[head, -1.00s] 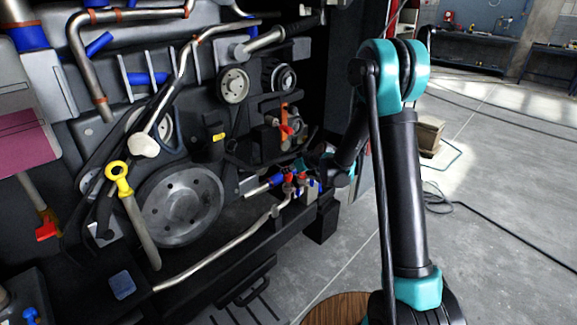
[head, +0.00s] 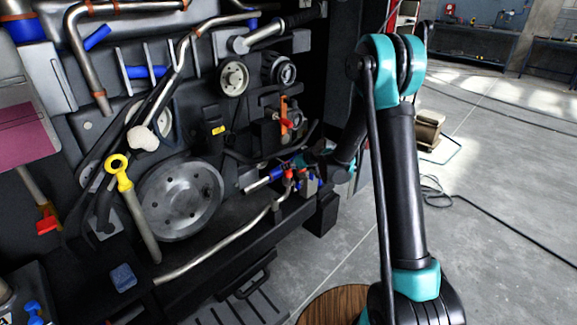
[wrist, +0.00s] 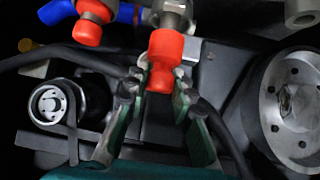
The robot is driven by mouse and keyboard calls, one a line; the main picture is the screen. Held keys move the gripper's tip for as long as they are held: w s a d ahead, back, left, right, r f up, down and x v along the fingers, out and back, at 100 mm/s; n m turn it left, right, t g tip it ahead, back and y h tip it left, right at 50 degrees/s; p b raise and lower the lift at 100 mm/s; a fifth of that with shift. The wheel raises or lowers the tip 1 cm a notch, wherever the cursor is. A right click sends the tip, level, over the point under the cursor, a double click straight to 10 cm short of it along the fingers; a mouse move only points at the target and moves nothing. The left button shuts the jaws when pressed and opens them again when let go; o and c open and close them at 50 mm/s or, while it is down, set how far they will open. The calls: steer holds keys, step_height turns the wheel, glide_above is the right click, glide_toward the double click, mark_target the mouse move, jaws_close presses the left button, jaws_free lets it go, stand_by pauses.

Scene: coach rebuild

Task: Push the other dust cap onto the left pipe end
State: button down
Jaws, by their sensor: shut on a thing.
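My gripper (wrist: 160,88) is shut on a red dust cap (wrist: 165,58) in the wrist view. The cap's far end meets a metal pipe end (wrist: 174,14), in line with it. I cannot tell how far the cap sits over the pipe end. A second red cap (wrist: 88,33) is on the neighbouring fitting, to the left in the wrist view. In the head view my gripper (head: 308,168) is small and partly hidden among red and blue parts at the right of the engine, so its fingers are hard to make out.
A large grey pulley (head: 182,198) and a smaller pulley (head: 233,78) are on the engine. A yellow-ringed dipstick (head: 118,165) stands at the left. A silver pipe (head: 215,250) runs along the engine's lower edge. The floor at the right is mostly open, with a cable (head: 490,227).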

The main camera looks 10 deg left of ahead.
mark_target(291, 172)
steer(key=shift+f, duration=0.2)
steer(key=shift+f, duration=0.2)
steer(key=shift+f, duration=0.2)
stand_by(0.6)
steer(key=shift+f, duration=0.4)
steer(key=shift+f, duration=0.15)
steer(key=shift+f, duration=0.45)
steer(key=shift+f, duration=0.5)
stand_by(0.5)
steer(key=c, duration=0.8)
jaws_free()
